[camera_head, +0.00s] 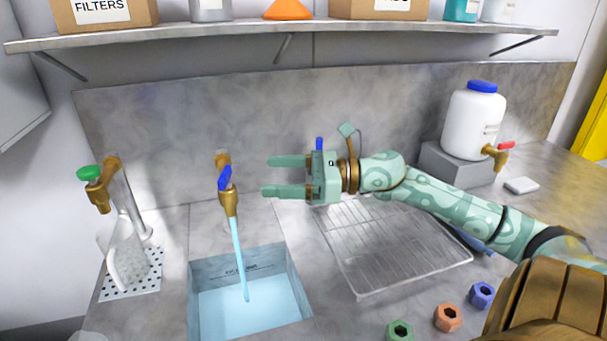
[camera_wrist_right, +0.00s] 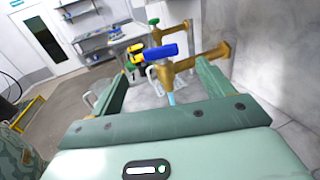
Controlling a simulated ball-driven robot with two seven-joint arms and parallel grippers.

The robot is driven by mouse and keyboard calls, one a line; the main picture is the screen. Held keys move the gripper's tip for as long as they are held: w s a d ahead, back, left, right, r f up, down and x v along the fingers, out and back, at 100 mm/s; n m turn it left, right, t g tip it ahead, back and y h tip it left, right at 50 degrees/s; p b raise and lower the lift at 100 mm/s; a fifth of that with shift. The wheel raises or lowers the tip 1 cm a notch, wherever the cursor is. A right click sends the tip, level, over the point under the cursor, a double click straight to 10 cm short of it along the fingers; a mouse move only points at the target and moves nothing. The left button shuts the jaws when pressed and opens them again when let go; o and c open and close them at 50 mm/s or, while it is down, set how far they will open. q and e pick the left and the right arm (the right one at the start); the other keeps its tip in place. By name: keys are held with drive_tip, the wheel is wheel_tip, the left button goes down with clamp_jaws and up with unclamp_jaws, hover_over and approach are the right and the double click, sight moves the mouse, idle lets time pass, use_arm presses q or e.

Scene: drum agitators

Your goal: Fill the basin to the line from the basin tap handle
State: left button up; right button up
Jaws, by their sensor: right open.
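The brass basin tap (camera_head: 229,203) has a blue handle (camera_head: 225,178), which stands tilted. A stream of blue water (camera_head: 239,255) runs from its spout into the sunken basin (camera_head: 280,265). A dark marked line (camera_head: 240,272) shows on the basin's back wall, and the water surface (camera_head: 265,299) lies below it. My right gripper (camera_head: 266,176) is open and empty, just right of the tap, with its fingers pointing at the handle. In the right wrist view the blue handle (camera_wrist_right: 162,53) shows ahead, between the open fingers. My left gripper is not in view.
A green-handled tap (camera_head: 93,188) stands left above a perforated drain plate (camera_head: 146,285). A wire rack (camera_head: 390,250) lies below my right arm. Several coloured nuts (camera_head: 447,318) sit at the front. A white jug (camera_head: 472,120) stands back right. A shelf (camera_head: 190,33) runs above.

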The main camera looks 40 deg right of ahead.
drive_tip(key=v, duration=0.4)
drive_tip(key=shift+d, duration=0.1)
